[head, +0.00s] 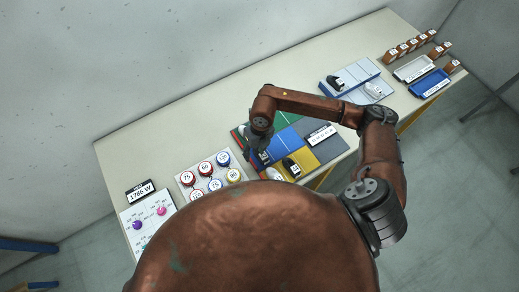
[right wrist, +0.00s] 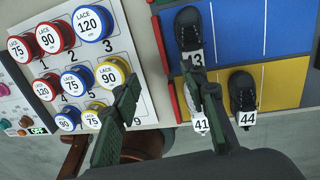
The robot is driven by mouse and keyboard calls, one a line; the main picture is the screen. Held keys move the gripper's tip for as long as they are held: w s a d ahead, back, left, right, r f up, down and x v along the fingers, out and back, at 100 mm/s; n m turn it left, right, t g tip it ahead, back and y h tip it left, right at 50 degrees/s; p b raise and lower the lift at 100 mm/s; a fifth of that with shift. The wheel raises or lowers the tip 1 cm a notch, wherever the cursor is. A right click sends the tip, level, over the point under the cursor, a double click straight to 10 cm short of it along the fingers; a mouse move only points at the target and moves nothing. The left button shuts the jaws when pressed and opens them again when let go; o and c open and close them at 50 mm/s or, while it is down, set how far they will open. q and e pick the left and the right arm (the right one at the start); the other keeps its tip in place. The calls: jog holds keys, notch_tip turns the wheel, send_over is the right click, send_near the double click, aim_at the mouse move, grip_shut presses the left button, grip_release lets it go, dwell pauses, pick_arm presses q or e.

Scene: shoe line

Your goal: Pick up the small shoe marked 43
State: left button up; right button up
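The black shoe marked 43 (right wrist: 187,28) lies in the blue part of the coloured board (right wrist: 232,38) in the right wrist view; a finger partly covers its label. My right gripper (right wrist: 160,82) is open and empty, with its fingers apart below and left of this shoe. A white shoe labelled 41 (right wrist: 200,124) is partly hidden behind the right-hand finger. A black shoe marked 44 (right wrist: 243,92) lies on the yellow part. In the head view my right gripper (head: 257,151) is over the board's left side and hides much there. My left gripper is not in view.
A panel of round lace pieces (right wrist: 75,60) stands left of the board. A blue board (head: 356,80) with a black and a white shoe lies farther right. Trays (head: 413,69) and several small brown boxes (head: 402,50) are at the far right. Table between panels is clear.

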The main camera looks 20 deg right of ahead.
jog(key=shift+h, duration=0.8)
jog(key=d, duration=0.1)
jog(key=w+d, duration=0.1)
jog(key=d, duration=0.2)
jog(key=shift+w+f, duration=0.15)
jog(key=shift+f, duration=0.1)
jog(key=shift+d+f, duration=0.1)
jog(key=shift+f, duration=0.8)
jog(key=shift+f+p, duration=0.8)
jog(key=shift+f, duration=2)
jog(key=shift+c, duration=0.4)
jog(key=c, duration=0.9)
jog(key=shift+o, duration=0.2)
jog(key=shift+r, duration=0.15)
